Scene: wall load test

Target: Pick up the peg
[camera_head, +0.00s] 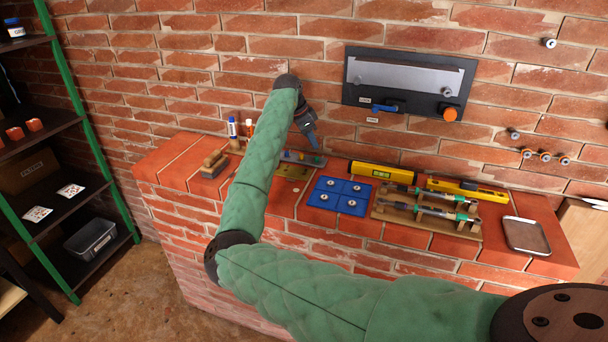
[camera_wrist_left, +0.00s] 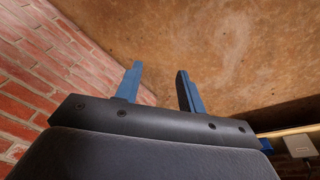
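I cannot tell for sure which thing is the peg. Small round pegs (camera_head: 545,155) stick out of the brick wall at the right, with another one higher up (camera_head: 550,43). A flat holder with small coloured pieces (camera_head: 300,157) lies on the brick ledge just below my right gripper (camera_head: 312,138). My left gripper (camera_wrist_left: 160,88) is outside the head view. In the left wrist view its two blue fingers are apart with nothing between them, facing the brown floor.
The brick ledge (camera_head: 405,232) carries a blue four-part plate (camera_head: 338,196), a yellow level (camera_head: 382,171), a wooden rack with tools (camera_head: 428,210) and a metal tray (camera_head: 525,236). A dark panel (camera_head: 409,84) hangs on the wall. Shelves (camera_head: 40,135) stand at left.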

